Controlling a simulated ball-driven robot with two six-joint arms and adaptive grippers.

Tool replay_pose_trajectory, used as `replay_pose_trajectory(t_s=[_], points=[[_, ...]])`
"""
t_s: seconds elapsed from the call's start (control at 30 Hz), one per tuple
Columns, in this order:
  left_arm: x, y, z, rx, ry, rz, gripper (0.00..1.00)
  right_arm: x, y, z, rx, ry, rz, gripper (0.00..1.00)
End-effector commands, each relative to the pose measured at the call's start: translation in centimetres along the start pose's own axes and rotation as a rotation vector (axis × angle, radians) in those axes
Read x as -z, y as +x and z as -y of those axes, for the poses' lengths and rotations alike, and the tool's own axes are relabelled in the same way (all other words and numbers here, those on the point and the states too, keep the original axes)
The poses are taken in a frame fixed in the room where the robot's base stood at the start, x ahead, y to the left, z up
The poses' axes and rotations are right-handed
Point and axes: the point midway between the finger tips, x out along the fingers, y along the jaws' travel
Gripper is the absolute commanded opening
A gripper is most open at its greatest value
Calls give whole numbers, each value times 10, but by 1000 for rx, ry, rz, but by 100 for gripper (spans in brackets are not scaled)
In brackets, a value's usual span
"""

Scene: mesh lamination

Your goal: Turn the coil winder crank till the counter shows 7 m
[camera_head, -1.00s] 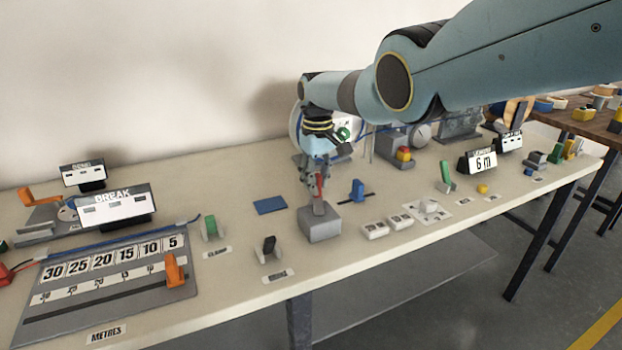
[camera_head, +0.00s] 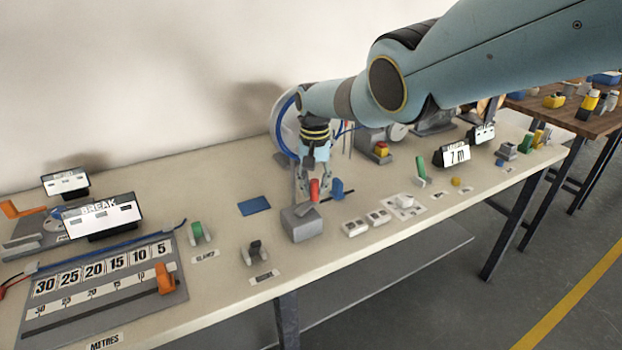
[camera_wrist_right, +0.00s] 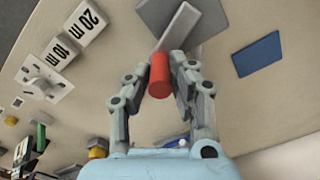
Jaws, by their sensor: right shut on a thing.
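The coil winder crank has a red handle (camera_head: 314,189) on a grey arm above a grey box (camera_head: 302,227). My right gripper (camera_head: 313,184) is shut on the red handle from above. In the right wrist view the handle (camera_wrist_right: 159,76) stands between the two fingers, with the grey crank arm (camera_wrist_right: 178,27) beyond it. The counter (camera_head: 455,155) at the right reads 7 m. A pale round reel with blue cable (camera_head: 285,122) stands behind, partly hidden by my right arm. My left gripper is not in view.
A blue lever (camera_head: 337,187) stands close right of the crank box. White labelled blocks (camera_head: 355,228) lie to its front right. A blue pad (camera_head: 254,206) and a green clamp (camera_head: 197,231) lie left. The metre scale (camera_head: 105,290) has an orange slider (camera_head: 164,279).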

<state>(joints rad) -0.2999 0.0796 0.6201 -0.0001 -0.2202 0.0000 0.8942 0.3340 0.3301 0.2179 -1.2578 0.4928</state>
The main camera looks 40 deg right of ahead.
Motion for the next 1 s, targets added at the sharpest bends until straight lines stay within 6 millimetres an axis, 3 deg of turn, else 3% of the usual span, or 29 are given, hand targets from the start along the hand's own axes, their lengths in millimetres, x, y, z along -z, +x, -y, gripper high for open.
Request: replay_pose_trajectory(t_s=[0.67,0.7,0.87,1.0], points=[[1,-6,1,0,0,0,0,-1,-1,-3,0,70,-3,0],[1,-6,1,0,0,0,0,-1,-1,-4,0,70,-3,22],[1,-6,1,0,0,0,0,-1,-1,-3,0,69,-3,43],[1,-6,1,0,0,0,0,-1,0,-3,0,69,-2,44]])
